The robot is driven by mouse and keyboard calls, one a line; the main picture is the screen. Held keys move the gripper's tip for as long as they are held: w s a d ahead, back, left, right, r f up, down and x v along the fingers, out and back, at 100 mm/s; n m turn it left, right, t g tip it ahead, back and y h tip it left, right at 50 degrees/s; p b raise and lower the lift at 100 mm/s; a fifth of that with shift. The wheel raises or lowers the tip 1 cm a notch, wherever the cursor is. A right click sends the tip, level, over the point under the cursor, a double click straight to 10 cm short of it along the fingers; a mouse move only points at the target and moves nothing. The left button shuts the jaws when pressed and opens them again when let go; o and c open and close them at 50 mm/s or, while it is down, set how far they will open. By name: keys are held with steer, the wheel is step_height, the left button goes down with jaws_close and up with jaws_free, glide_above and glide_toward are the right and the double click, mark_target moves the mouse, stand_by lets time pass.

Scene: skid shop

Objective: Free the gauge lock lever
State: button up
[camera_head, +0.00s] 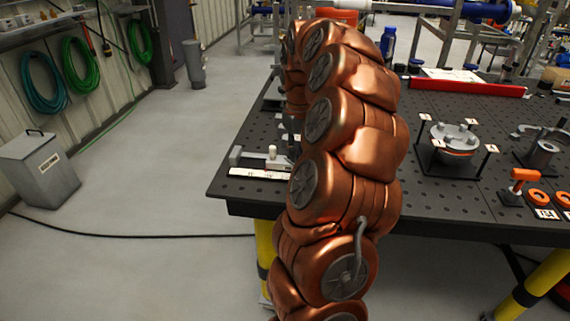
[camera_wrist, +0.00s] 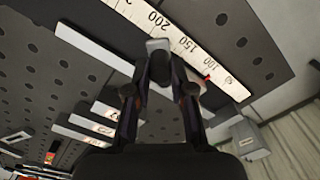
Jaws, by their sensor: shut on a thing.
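The gauge shows in the wrist view as a white scale (camera_wrist: 218,68) with black numbers, running from upper left to right. A small light grey piece (camera_wrist: 158,45) stands over the scale near the 150 mark. My gripper (camera_wrist: 160,70) is shut on the dark lock lever just below that piece; the fingers hide much of it. A small red mark lies on the scale to the right of the fingers. In the head view the scale (camera_head: 258,174) lies at the table's left front edge, with a pale upright knob (camera_head: 272,153) behind it. My copper arm hides the gripper there.
The dark perforated table (camera_head: 440,210) carries a round flanged fixture (camera_head: 455,138) and an orange-handled clamp (camera_head: 520,183) to the right. A red-edged tray (camera_head: 467,86) lies at the back. The floor left of the table is mostly clear, with a grey bin (camera_head: 40,170) by the wall.

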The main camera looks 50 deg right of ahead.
steer(key=shift+d, duration=0.1)
steer(key=shift+w+d, duration=0.1)
steer(key=shift+d, duration=0.35)
steer(key=shift+w+d, duration=0.1)
steer(key=shift+d, duration=0.2)
stand_by(0.3)
steer(key=shift+w+d, duration=0.1)
steer(key=shift+d, duration=0.05)
steer(key=o, duration=0.8)
steer(key=shift+o, duration=0.4)
steer(key=shift+o, duration=0.8)
